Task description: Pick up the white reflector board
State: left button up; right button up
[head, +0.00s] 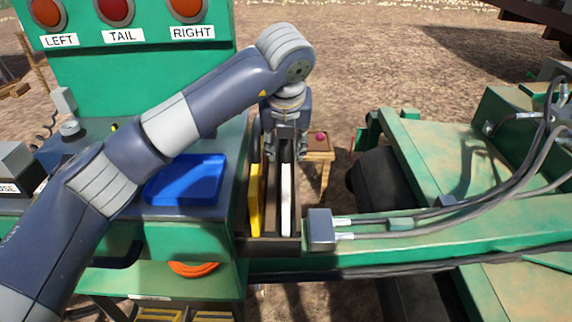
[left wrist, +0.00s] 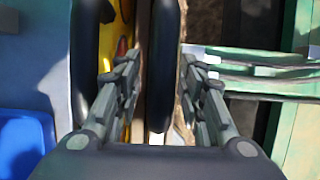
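The white reflector board (head: 286,206) stands on edge in a dark slotted rack (head: 267,246), and only its narrow side shows in the head view. A yellow board (head: 254,200) stands to its left in the same rack. My left gripper (head: 286,154) points down over the far part of the rack, in line with the white board. Its fingers (left wrist: 158,60) are apart in the left wrist view. A dark upright edge (left wrist: 162,65) lies between them, and I cannot tell whether it is the board's rim. My right gripper is not in view.
A blue tray (head: 187,180) sits on the green cabinet left of the rack. A small wooden stand (head: 318,157) with a red button is just beyond. A green beam with grey hoses (head: 400,226) runs off to the right of the rack.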

pick_arm(q)
jog(key=shift+x, duration=1.2)
jog(key=shift+w+f, duration=0.2)
jog(key=shift+c, duration=1)
grip_shut()
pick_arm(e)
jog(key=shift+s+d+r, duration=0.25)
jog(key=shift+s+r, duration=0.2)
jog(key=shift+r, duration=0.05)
pick_arm(q)
jog(key=shift+r, duration=0.1)
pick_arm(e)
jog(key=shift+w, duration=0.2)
